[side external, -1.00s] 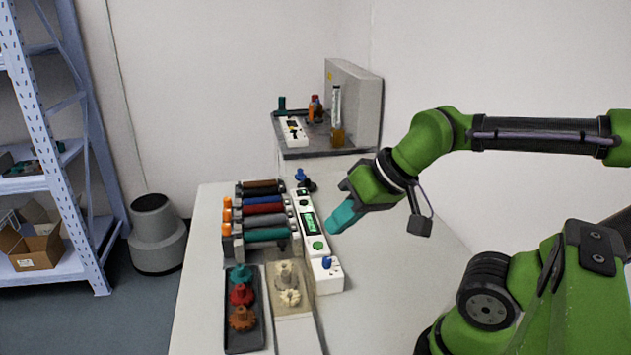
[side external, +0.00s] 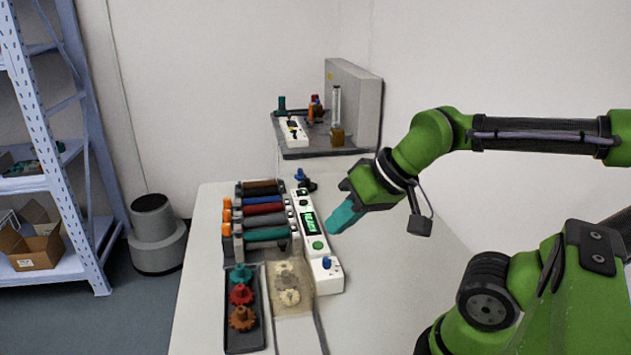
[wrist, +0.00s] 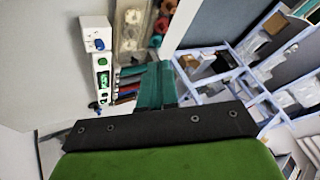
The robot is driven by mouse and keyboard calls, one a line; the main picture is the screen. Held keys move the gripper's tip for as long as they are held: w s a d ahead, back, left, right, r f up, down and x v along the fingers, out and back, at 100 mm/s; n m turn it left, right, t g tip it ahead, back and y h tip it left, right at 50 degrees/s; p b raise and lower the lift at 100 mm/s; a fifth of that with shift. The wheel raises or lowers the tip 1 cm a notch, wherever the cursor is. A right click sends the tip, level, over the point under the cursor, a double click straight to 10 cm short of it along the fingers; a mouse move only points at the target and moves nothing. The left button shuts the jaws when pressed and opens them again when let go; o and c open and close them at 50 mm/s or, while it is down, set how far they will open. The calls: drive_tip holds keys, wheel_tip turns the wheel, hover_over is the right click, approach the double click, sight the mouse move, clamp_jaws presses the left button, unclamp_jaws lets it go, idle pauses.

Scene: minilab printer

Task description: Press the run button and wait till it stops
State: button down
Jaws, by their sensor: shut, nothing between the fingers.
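The white control panel (side external: 304,211) lies on the table, with a lit green display (side external: 308,222), a round green button (side external: 318,245) and a blue knob (side external: 326,263). I cannot read which button is run. My gripper (side external: 334,229) is shut and empty, with teal fingers just right of the panel, apart from the green button. In the wrist view the panel (wrist: 103,90) is left of my teal fingers (wrist: 155,80), with its green button (wrist: 102,62) visible. A beige bed (side external: 290,287) with pale gears under a see-through cover sits beside the panel's front end.
A rack of coloured rollers (side external: 262,220) stands left of the panel. A dark tray (side external: 244,340) holds teal, red and brown gears. A small blue object (side external: 304,180) lies behind the panel. The table to the panel's right is clear.

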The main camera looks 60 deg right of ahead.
drive_tip(key=m+t+y, duration=0.1)
drive_tip(key=m+y, duration=0.1)
drive_tip(key=m, duration=1.6)
hover_over(322, 245)
wheel_tip(322, 245, down, 7)
drive_tip(key=shift+f, duration=0.2)
drive_tip(key=shift+f, duration=0.15)
drive_tip(key=shift+f, duration=4.3)
drive_tip(key=shift+f, duration=0.1)
